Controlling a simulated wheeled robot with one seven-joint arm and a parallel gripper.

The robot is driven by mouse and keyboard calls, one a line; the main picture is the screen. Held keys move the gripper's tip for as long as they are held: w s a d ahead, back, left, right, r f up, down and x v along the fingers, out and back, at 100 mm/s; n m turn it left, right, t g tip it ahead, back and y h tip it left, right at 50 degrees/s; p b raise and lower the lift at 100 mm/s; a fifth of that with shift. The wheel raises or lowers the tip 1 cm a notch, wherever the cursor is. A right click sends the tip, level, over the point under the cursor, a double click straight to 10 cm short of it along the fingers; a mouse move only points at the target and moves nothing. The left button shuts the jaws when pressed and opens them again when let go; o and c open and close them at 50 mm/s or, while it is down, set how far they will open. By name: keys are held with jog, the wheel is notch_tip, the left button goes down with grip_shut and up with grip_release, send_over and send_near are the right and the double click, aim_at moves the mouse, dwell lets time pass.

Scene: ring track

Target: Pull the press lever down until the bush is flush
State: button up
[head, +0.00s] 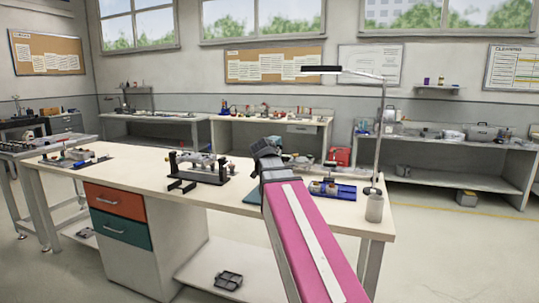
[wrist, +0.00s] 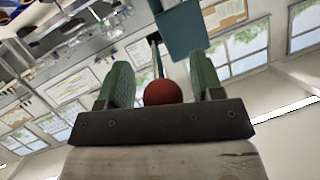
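The lever's red ball knob (wrist: 163,92) sits between the two green fingers of my gripper (wrist: 160,64) in the wrist view. A dark rod (wrist: 156,58) runs up from behind the knob. The fingers stand apart, with a narrow gap on each side of the knob, so it is not gripped. A teal block (wrist: 184,32), likely part of the press, shows above. In the head view, my pink arm hides most of the press and the knob; a teal edge (head: 251,198) shows beside the arm on the bench. The bush cannot be made out.
The pale workbench (head: 130,175) carries a black fixture (head: 200,170) left of my arm and a blue tray (head: 337,190) to its right. A lamp (head: 379,140) stands at the bench's right end. A small part set (head: 75,157) lies at the far left.

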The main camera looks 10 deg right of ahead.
jog(key=v, duration=1)
jog(key=shift+s, duration=0.4)
jog(key=shift+a+r, duration=0.1)
jog(key=shift+c, duration=0.2)
jog(key=shift+w, duration=0.1)
jog(key=c, duration=0.6)
jog(key=shift+w+r, duration=0.15)
jog(key=c, duration=0.4)
jog(key=w+d+r+n+g, duration=0.2)
jog(key=n, duration=0.1)
jog(key=shift+y, duration=0.3)
grip_shut()
notch_tip(320, 180, up, 12)
jog(key=d+n+g+y, duration=0.1)
jog(key=n+g+y, duration=0.5)
jog(key=n, duration=1)
jog(key=shift+g+h, duration=0.4)
jog(key=shift+g, duration=0.2)
jog(key=x, duration=1.3)
jog(key=shift+w+d+f, duration=0.1)
jog(key=shift+d+f, duration=0.15)
jog(key=shift+f, duration=0.15)
